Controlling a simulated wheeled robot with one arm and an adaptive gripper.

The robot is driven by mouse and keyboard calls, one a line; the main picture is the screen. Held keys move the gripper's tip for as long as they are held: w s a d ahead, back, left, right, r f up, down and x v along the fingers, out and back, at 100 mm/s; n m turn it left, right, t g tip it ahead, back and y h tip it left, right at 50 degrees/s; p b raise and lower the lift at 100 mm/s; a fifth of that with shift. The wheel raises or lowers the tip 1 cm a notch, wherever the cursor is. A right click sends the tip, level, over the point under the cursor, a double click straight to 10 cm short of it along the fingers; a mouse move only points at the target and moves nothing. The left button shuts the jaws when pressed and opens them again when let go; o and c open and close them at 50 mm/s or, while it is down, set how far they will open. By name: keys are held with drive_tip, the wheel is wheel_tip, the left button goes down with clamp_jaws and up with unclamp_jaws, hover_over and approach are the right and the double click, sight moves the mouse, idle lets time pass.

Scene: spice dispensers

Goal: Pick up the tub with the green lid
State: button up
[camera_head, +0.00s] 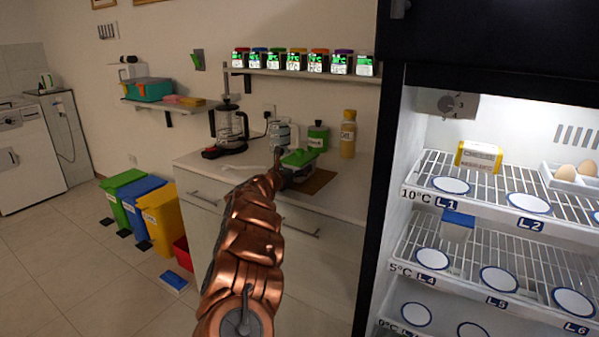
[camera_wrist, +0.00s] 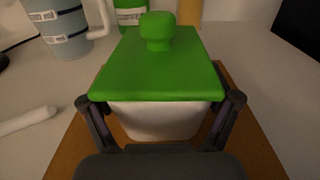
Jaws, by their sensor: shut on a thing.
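The tub with the green lid (camera_wrist: 160,80) fills the middle of the wrist view. It has a white body and a square green lid with a knob on top. It stands upright over a brown board. My gripper (camera_wrist: 162,118) has one finger on each side of the white body, just below the lid, and is shut on it. In the head view the tub's green lid (camera_head: 299,158) shows on the counter at the end of my arm. My gripper and arm hide most of its body there. I cannot tell whether the tub touches the board.
A grey striped mug (camera_wrist: 62,28) and a green container (camera_head: 318,137) stand behind the tub. A white stick-like object (camera_wrist: 26,121) lies left. The open fridge (camera_head: 375,200) borders the counter's right.

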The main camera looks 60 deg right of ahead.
drive_tip(key=c, duration=0.6)
drive_tip(key=shift+r, duration=0.1)
